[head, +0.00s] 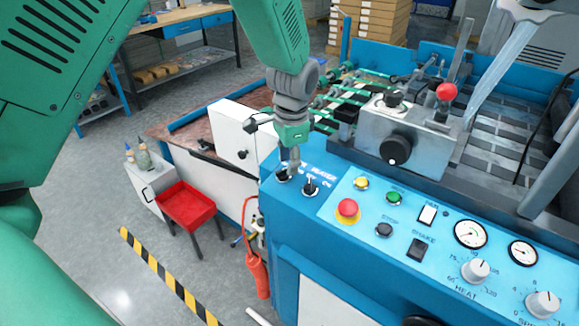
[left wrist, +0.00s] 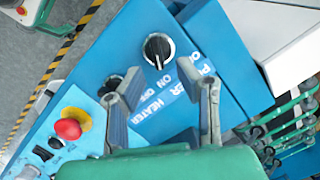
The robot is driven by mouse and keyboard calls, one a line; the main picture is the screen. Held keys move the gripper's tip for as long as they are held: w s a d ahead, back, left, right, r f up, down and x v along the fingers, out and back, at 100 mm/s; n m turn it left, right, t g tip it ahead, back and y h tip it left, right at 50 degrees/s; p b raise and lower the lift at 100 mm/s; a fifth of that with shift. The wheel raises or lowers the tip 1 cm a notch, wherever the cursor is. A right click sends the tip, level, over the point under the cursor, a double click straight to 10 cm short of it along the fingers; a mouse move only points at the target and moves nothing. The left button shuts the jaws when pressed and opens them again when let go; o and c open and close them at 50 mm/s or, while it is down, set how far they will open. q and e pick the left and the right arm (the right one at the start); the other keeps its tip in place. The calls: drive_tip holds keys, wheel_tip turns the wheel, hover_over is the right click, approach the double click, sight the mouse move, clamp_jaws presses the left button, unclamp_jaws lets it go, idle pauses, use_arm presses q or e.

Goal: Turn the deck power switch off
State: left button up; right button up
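The deck power switch is a round black knob with a white pointer line on the blue console. It shows whole in the left wrist view (left wrist: 159,49), beside printed POWER and ON/OFF lettering, and partly behind my gripper in the head view (head: 282,175). The pointer runs roughly up-down in the wrist picture; I cannot tell surely which label it marks. My left gripper (head: 291,160) is over the knob, pointing down. In the wrist view its two fingers (left wrist: 160,84) are apart with nothing between them, and the knob lies just beyond the tips. My right gripper is not visible.
The similar black heater knob (head: 310,186) sits close beside, partly behind a finger in the wrist view (left wrist: 112,85). A red emergency button (head: 347,208), small buttons and dials continue along the console. A grey roller unit (head: 408,140) stands behind. A red tray (head: 186,205) is left.

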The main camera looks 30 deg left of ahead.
use_arm(q)
drive_tip(key=shift+a+f, duration=0.15)
drive_tip(key=shift+f, duration=0.4)
drive_tip(key=shift+a+f, duration=0.15)
drive_tip(key=shift+f, duration=0.4)
drive_tip(key=shift+d, duration=0.1)
drive_tip(key=shift+d, duration=0.1)
clamp_jaws()
